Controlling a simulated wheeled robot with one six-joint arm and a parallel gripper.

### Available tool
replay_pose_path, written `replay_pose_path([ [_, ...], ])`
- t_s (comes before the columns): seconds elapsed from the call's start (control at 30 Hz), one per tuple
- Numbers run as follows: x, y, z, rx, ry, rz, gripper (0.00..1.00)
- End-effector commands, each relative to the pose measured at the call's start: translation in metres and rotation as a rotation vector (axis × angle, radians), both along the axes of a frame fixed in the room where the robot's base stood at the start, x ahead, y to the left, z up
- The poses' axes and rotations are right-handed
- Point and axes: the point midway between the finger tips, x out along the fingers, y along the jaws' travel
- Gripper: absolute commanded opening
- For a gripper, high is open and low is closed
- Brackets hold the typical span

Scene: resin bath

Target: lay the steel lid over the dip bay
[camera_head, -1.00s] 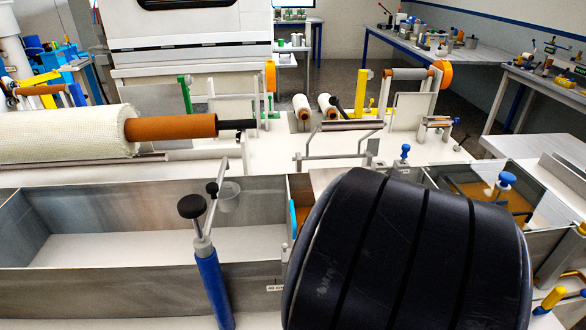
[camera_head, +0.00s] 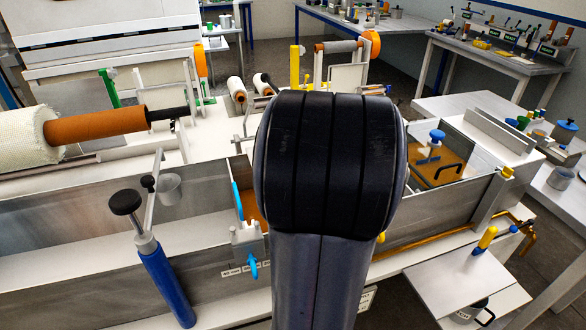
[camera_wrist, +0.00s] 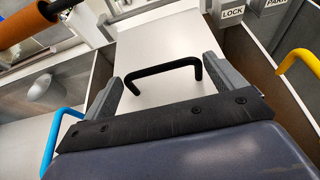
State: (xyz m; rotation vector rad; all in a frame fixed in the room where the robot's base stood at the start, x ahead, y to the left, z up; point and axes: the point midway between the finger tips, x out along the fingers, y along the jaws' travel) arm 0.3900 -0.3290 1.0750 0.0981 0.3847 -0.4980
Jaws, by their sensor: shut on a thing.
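The steel lid (camera_wrist: 150,38) is a pale flat plate with a black bar handle (camera_wrist: 165,72), seen in the wrist view. My gripper (camera_wrist: 163,68) has its two grey fingers at the ends of this handle and is shut on it. The lid lies between a blue handle (camera_wrist: 62,132) and a yellow handle (camera_wrist: 300,68), over the middle part of the trough. Whether it rests on the rim or hangs above cannot be told. In the head view my arm hides the lid and gripper. Brown-orange of the middle bay (camera_head: 255,207) shows beside the blue handle (camera_head: 237,200).
An orange-brown bay (camera_head: 430,160) with a blue knob (camera_head: 437,136) lies right. LOCK (camera_wrist: 232,13) and PARK labels stand beyond the lid.

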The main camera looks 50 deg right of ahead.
Motion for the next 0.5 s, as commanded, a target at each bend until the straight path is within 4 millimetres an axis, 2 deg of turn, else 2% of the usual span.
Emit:
replay_pose_path([
  [0.17, 0.0002, -0.0002, -0.0039, -0.002, -0.001, 0.000, 0.57],
  [0.2, -0.0001, -0.0001, -0.0029, 0.000, 0.000, 0.000, 0.94],
  [0.3, -0.0001, -0.0001, -0.0027, 0.000, 0.000, 0.000, 1.00],
  [0.5, -0.0001, -0.0001, -0.0022, 0.000, 0.000, 0.000, 1.00],
])
